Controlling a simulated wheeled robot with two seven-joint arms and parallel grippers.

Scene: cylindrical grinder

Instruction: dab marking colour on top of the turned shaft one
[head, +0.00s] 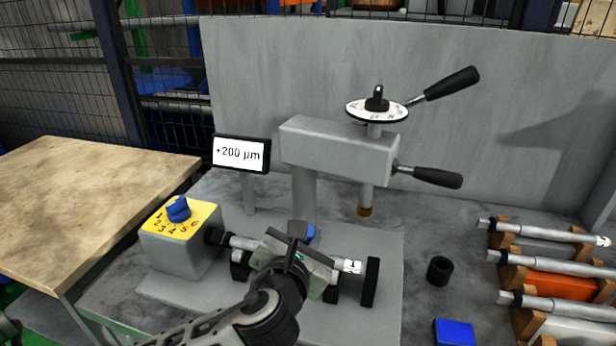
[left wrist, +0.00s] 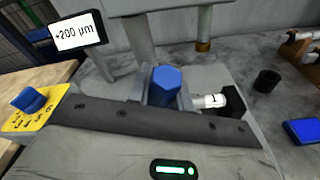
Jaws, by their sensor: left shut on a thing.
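Shaft one (head: 351,266), a grey turned shaft with a white "1" label, lies across the grinder between the dial block and a black end support. Its labelled end also shows in the left wrist view (left wrist: 211,101). My left gripper (head: 299,240) is over the middle of the shaft and hides part of it. It is shut on a blue six-sided piece (left wrist: 165,83), probably the marker, whose top also shows in the head view (head: 309,232). The lower end of the blue piece is hidden, so I cannot tell whether it touches the shaft. My right gripper is not in view.
A grey gauge arm (head: 338,146) with black handles stands behind the shaft. A display (head: 241,153) reads +200 µm. A yellow dial block (head: 181,240) is at left. A black cup (head: 439,270), a blue block (head: 454,332) and a rack of shafts (head: 553,265) are at right.

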